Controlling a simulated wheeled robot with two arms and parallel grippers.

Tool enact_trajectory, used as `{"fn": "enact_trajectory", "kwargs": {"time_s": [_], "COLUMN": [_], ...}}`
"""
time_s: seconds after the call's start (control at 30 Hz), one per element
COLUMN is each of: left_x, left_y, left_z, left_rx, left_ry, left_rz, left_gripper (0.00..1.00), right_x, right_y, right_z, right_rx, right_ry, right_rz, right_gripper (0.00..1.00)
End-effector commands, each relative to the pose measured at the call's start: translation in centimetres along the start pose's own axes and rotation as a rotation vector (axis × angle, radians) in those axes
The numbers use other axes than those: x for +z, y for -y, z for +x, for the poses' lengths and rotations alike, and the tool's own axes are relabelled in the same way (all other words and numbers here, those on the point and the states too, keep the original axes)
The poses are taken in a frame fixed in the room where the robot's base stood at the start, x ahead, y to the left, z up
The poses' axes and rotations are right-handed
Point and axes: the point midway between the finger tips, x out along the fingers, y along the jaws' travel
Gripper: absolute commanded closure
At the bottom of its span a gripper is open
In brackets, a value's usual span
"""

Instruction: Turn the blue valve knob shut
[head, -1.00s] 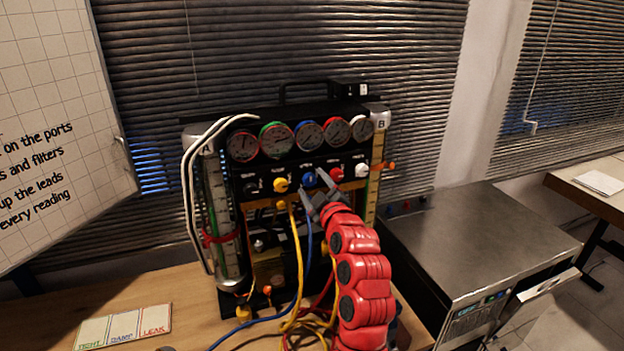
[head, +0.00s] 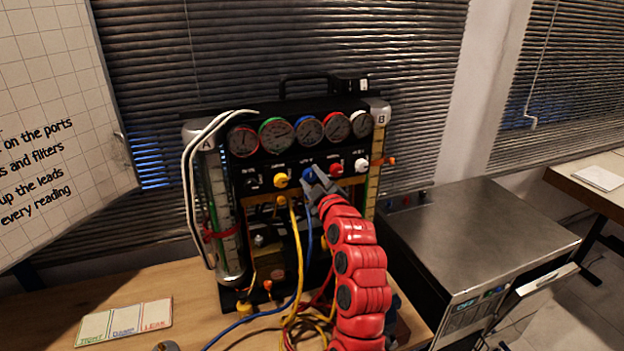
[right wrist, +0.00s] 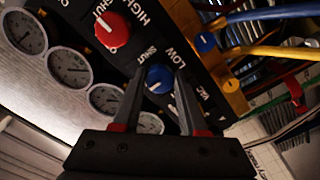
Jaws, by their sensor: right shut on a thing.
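The blue valve knob (head: 308,174) sits in the row of knobs under the gauges on the black rig (head: 290,110). In the right wrist view the blue knob (right wrist: 159,77) shows a white mark, with the labels SHUT and LOW beside it. My right gripper (head: 314,176) reaches up to the knob from below right. In the right wrist view the two fingers of my right gripper (right wrist: 161,88) are at either side of the knob and closed on it. The fingers partly cover the knob in the head view.
A red knob (head: 336,169) and a white knob (head: 362,165) are right of the blue one, a yellow knob (head: 281,180) left. Yellow and blue hoses (head: 297,250) hang below. A metal-topped cabinet (head: 480,240) stands right; a card (head: 124,322) lies on the table.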

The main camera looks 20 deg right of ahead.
Motion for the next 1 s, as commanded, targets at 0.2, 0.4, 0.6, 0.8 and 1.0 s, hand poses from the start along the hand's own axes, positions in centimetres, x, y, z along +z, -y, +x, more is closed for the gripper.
{"fn": "enact_trajectory", "kwargs": {"time_s": [0.2,0.4,0.6,0.8,1.0], "left_x": [0.1,0.3,0.6,0.9,1.1], "left_y": [0.0,-0.1,-0.2,-0.3,-0.3], "left_z": [-0.4,-1.7,-3.6,-5.3,-6.5], "left_rx": [0.000,0.000,0.000,0.000,0.000], "left_ry": [0.000,0.000,0.000,0.000,0.000], "left_rz": [0.000,0.000,0.000,0.000,0.000], "left_gripper": [0.50,0.50,0.50,0.50,0.50], "right_x": [0.1,0.2,0.2,0.2,0.1], "right_y": [0.1,0.2,0.2,0.2,0.1], "right_z": [0.0,0.0,0.0,0.0,0.0], "right_rx": [-0.001,0.000,0.004,0.001,0.003], "right_ry": [0.000,-0.002,-0.005,-0.003,-0.005], "right_rz": [0.021,0.105,0.260,0.450,0.640], "right_gripper": [1.00,1.00,1.00,1.00,1.00]}}
